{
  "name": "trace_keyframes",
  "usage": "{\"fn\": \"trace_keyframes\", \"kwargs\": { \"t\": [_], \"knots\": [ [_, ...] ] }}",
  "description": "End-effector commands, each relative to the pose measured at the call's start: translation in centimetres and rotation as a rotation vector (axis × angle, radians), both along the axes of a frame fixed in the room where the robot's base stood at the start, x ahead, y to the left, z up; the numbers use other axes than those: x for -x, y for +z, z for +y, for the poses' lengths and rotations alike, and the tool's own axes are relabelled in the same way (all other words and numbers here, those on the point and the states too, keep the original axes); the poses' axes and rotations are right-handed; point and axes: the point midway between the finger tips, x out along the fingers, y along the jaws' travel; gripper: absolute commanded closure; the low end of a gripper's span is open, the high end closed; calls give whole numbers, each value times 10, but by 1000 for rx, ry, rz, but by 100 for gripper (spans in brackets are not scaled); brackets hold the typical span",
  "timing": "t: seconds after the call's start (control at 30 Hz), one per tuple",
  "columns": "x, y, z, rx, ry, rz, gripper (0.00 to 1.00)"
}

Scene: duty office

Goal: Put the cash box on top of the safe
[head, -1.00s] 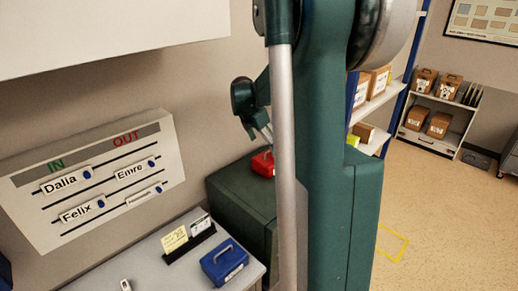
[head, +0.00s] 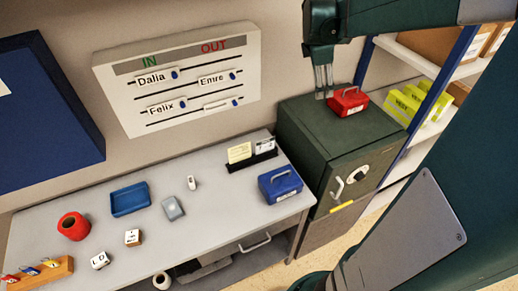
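A red box with a top handle (head: 348,101) and a small white label sits upright on top of the dark green safe (head: 300,125). A blue box with a top handle (head: 280,185) and a label stands on the desk, left of the safe. Neither label is readable, so I cannot tell which is the cash box by its label. My gripper (head: 324,96) points down over the safe top, just left of the red box. Its pale fingers show beside the box, not around its handle. Their opening is too small to judge.
The grey desk (head: 225,160) holds a card holder (head: 252,160), a blue tray (head: 130,199), a red roll (head: 73,226) and small items. The in/out board (head: 180,75) hangs on the wall behind. Shelves (head: 430,65) stand right of the safe. The safe's front top is bare.

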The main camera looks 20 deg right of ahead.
Motion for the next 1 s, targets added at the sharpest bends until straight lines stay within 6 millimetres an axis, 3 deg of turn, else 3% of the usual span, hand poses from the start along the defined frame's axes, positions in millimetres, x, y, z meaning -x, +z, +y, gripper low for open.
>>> {"fn": "trace_keyframes", "kwargs": {
  "t": [0.1,0.4,1.0],
  "knots": [
    [11,7,34,-31,-63,-63,19],
    [39,20,108,-129,-234,-213,19],
    [114,18,237,-401,-588,-451,19]
  ]
}}
